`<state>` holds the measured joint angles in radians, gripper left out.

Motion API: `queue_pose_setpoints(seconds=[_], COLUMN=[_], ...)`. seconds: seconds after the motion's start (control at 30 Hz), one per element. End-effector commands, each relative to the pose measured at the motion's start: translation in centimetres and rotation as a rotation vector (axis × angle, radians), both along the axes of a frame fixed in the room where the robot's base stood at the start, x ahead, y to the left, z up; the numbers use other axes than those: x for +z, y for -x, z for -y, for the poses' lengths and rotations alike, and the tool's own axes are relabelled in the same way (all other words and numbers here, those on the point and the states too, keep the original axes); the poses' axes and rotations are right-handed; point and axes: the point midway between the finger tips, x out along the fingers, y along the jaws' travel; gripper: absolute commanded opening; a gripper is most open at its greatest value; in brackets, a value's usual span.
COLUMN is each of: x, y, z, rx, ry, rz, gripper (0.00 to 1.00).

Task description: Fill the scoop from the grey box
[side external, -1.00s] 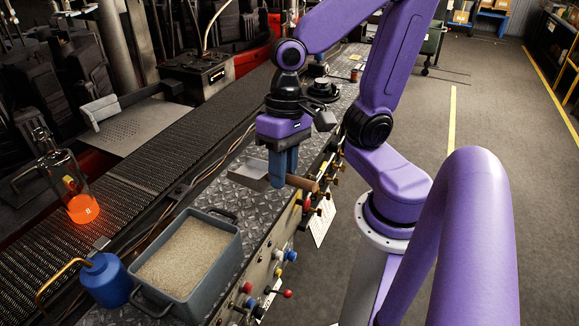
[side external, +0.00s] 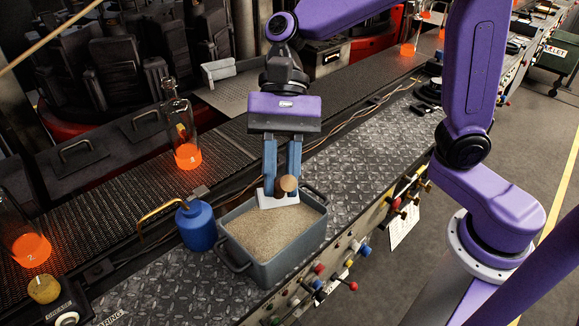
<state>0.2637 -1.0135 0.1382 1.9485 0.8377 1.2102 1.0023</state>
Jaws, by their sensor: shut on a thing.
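The grey box (side external: 287,272) stands on the tread-plate ledge, full of pale tan grains (side external: 262,236). My gripper (side external: 283,183) points down over the back part of the box. Its two blue fingers are shut on the scoop's wooden handle (side external: 288,184), whose round end faces the camera. The scoop's pale metal part (side external: 278,199) shows just below the fingers, above or at the grains near the back rim. I cannot tell whether it touches them. The inside of the scoop is not clearly visible.
A blue can (side external: 196,226) with a brass spout stands close to the box's left side. Glass bottles with glowing orange bases, one nearby (side external: 187,155), stand along the dark conveyor. Knobs and levers (side external: 352,286) line the ledge's front. The tread plate right of the box is clear.

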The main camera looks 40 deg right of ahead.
Motion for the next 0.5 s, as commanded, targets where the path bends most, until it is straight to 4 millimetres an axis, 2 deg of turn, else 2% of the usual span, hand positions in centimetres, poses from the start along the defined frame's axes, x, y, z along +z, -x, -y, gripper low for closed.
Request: queue_pose_setpoints(seconds=[0.5], x=[-3.6], y=[-0.6], z=[0.5], rx=[0.001], ry=[0.002], rz=[0.0], gripper=[0.0])
